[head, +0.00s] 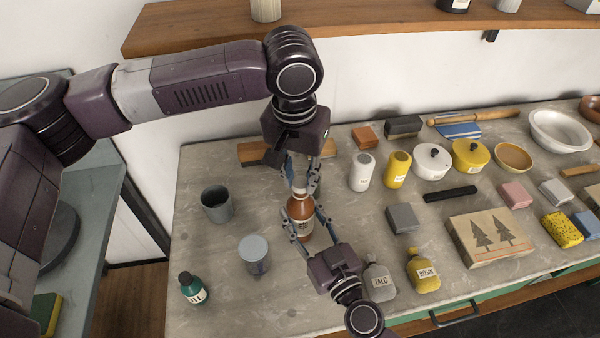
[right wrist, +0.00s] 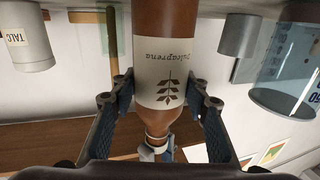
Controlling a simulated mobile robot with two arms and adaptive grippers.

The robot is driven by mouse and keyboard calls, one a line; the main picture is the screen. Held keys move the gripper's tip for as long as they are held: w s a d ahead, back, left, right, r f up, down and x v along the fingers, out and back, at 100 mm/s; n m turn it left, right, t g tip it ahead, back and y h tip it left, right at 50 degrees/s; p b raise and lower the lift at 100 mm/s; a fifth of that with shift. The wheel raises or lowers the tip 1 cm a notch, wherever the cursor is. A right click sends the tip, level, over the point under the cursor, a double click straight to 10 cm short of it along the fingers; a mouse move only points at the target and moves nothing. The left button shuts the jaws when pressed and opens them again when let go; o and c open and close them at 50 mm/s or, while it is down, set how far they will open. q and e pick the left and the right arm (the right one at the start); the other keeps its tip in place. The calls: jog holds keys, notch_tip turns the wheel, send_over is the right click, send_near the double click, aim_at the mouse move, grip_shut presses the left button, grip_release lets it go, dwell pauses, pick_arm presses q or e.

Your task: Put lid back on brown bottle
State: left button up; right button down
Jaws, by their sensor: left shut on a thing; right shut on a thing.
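The brown bottle (head: 301,214) stands upright on the grey worktop, with a pale leaf label that shows in the right wrist view (right wrist: 165,85). My right gripper (head: 302,224) is shut on the bottle's body, one finger on each side. My left gripper (head: 301,184) points down from above and is shut on the small pale lid (head: 300,190) at the bottle's mouth. The fingers hide most of the lid. I cannot tell whether it is seated on the neck.
A dark grey cup (head: 216,204), a grey-blue cup (head: 253,256) and a green bottle (head: 194,289) stand to the left. The talc bottle (head: 379,283) and rosin bottle (head: 424,271) stand close to my right gripper. White and yellow shakers (head: 362,172) are behind right.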

pick_arm(q)
jog(key=shift+f, duration=0.55)
dwell(0.4)
